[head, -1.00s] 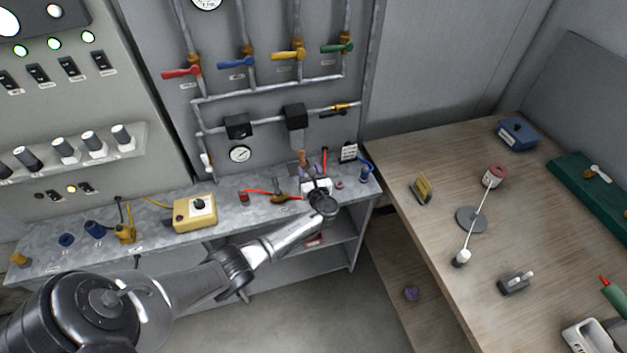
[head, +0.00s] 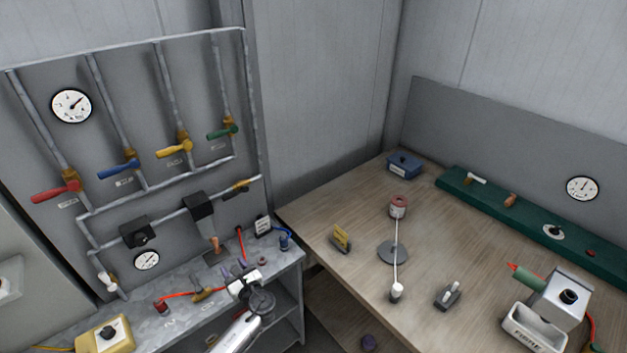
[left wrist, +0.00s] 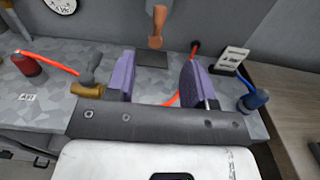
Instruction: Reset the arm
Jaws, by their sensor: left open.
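My left gripper (head: 242,272) is above the right end of the grey metal bench (head: 180,290), below the black box with the copper-coloured nozzle (head: 215,244). In the left wrist view its two purple fingers (left wrist: 158,80) stand wide apart with nothing between them. The nozzle (left wrist: 157,27) hangs beyond the fingers, apart from them. A red hose passes behind the fingers. My right gripper does not show in either view.
Pipes with red, blue, yellow and green valve handles (head: 222,132) line the wall. A yellow box (head: 106,335) sits on the bench. The wooden table (head: 350,283) carries a spool stand (head: 393,253), a yellow holder (head: 341,238) and a white fibre machine (head: 560,300).

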